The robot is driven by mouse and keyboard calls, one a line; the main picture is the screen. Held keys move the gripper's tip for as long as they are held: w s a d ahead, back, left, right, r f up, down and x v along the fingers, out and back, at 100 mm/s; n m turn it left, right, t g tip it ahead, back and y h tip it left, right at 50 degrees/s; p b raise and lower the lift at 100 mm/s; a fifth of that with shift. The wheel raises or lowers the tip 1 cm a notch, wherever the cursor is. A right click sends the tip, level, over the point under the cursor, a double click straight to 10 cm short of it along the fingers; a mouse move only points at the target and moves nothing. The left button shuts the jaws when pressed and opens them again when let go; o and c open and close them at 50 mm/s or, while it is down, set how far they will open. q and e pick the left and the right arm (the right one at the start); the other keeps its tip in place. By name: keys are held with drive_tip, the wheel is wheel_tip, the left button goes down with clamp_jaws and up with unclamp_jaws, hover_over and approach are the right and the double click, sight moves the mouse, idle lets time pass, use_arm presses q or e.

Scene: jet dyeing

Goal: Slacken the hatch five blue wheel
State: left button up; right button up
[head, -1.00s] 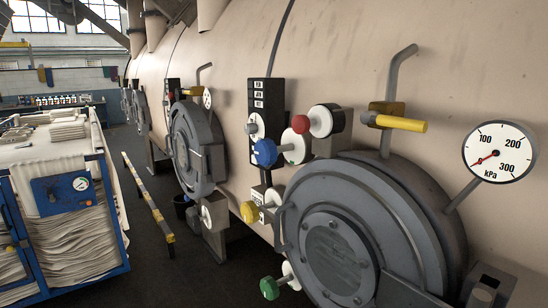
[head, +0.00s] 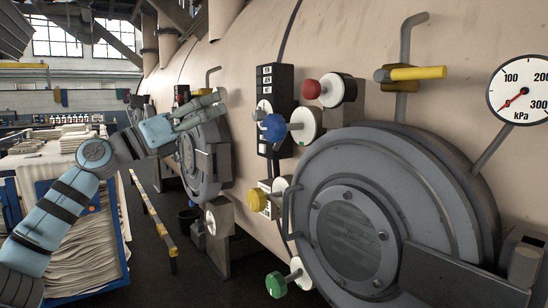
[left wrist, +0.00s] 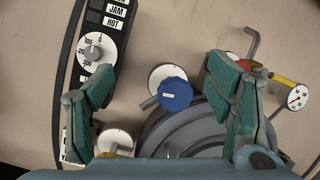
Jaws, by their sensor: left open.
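The blue wheel (head: 273,127) sits on a short stem in front of a white disc on the vessel wall, up and left of the large round grey hatch (head: 350,235). In the left wrist view the blue wheel (left wrist: 174,94) carries a small white tag, too small to read. My left gripper (head: 212,108) is open and empty, left of the blue wheel in the head view. In the left wrist view my left gripper (left wrist: 164,70) has its fingers wide apart, with the wheel between them in the picture but not touched. My right gripper is out of view.
A red wheel (head: 311,89), a yellow wheel (head: 257,199) and a green wheel (head: 276,284) surround the blue one. A black label panel with a dial (left wrist: 95,53) stands beside it. A yellow-handled valve (head: 418,73) and a pressure gauge (head: 522,90) are to the right.

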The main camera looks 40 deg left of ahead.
sight(268, 130)
use_arm(q)
drive_tip(key=s+d+f+m+g, duration=0.3)
drive_tip(key=d+m+g, duration=0.1)
drive_tip(key=d+m, duration=0.2)
drive_tip(key=p+x, duration=0.3)
drive_tip(key=a+p+x, duration=0.1)
drive_tip(key=p+x, duration=0.2)
drive_tip(key=p, duration=0.1)
drive_tip(key=p+x, duration=0.3)
drive_tip(key=shift+w+a+r+p, duration=0.15)
drive_tip(key=shift+w+a+p, duration=0.15)
drive_tip(key=shift+a, duration=0.1)
drive_tip(key=p+x, duration=0.2)
drive_tip(key=x, duration=0.1)
drive_tip(key=f+p+x, duration=0.1)
drive_tip(key=x, duration=0.1)
drive_tip(key=shift+w, duration=0.25)
drive_tip(key=shift+w+f, duration=0.2)
drive_tip(key=shift+w, duration=0.05)
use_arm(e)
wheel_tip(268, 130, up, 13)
use_arm(q)
drive_tip(key=shift+s+d, duration=0.1)
drive_tip(key=shift+c, duration=0.4)
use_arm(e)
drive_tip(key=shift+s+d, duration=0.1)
use_arm(q)
drive_tip(key=c, duration=1.1)
drive_tip(key=shift+r, duration=0.1)
